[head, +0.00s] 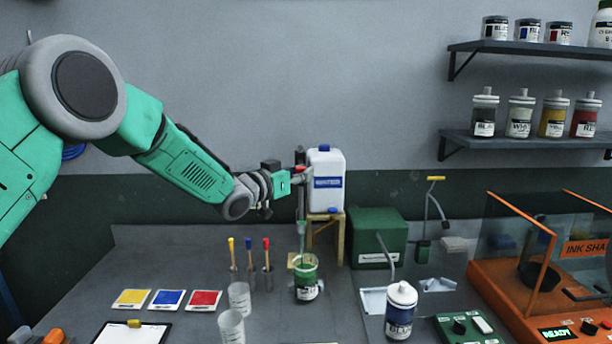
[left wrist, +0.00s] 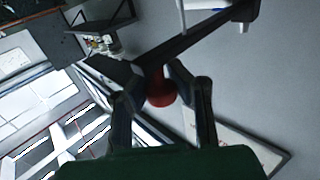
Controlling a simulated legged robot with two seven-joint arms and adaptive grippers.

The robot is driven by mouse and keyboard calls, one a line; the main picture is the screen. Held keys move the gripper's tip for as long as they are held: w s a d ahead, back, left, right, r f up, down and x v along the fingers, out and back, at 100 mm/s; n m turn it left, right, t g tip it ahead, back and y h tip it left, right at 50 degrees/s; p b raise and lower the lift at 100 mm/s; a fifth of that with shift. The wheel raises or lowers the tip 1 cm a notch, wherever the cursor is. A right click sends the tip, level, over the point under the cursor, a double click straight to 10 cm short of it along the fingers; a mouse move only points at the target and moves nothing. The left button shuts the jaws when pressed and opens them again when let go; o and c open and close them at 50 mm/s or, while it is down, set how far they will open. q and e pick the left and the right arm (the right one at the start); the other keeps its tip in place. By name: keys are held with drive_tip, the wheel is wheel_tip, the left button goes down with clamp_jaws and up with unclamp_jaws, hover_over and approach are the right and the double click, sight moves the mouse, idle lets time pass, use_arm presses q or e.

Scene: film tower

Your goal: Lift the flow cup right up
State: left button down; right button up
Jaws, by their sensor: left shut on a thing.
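The flow cup (head: 302,228) is a small grey cup on a thin upright rod, above the open jar of green ink (head: 307,291). A narrow green streak shows between the cup and the jar's mouth. My left gripper (head: 301,177) is at the top of the rod, shut on its red handle end, which shows between the fingers in the left wrist view (left wrist: 160,92). The cup itself cannot be made out in the left wrist view. My right gripper is not in view.
A white jug (head: 326,165) on a wooden stand (head: 340,240) is close behind the gripper. Clear beakers (head: 239,298) stand left of the jar. A white-lidded jar (head: 400,308) and a green box (head: 378,238) are to the right. Free air lies above the gripper.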

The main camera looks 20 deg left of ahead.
use_arm(q)
drive_tip(key=c, duration=1.3)
unclamp_jaws()
drive_tip(key=shift+a+r, duration=0.15)
drive_tip(key=shift+r, duration=0.15)
drive_tip(key=shift+c, duration=0.2)
drive_tip(key=shift+o, duration=0.2)
drive_tip(key=shift+s+a+r, duration=0.15)
drive_tip(key=shift+s, duration=0.3)
drive_tip(key=shift+w+a+f, duration=0.15)
drive_tip(key=shift+f, duration=0.05)
drive_tip(key=shift+a+f, duration=0.1)
drive_tip(key=shift+s+a, duration=0.1)
drive_tip(key=shift+s, duration=0.25)
drive_tip(key=v, duration=1.1)
drive_tip(key=shift+s+a, duration=0.2)
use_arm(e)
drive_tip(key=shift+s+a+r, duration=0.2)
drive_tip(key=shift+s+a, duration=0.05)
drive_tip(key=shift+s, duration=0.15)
use_arm(q)
drive_tip(key=shift+d, duration=0.1)
drive_tip(key=shift+d, duration=0.2)
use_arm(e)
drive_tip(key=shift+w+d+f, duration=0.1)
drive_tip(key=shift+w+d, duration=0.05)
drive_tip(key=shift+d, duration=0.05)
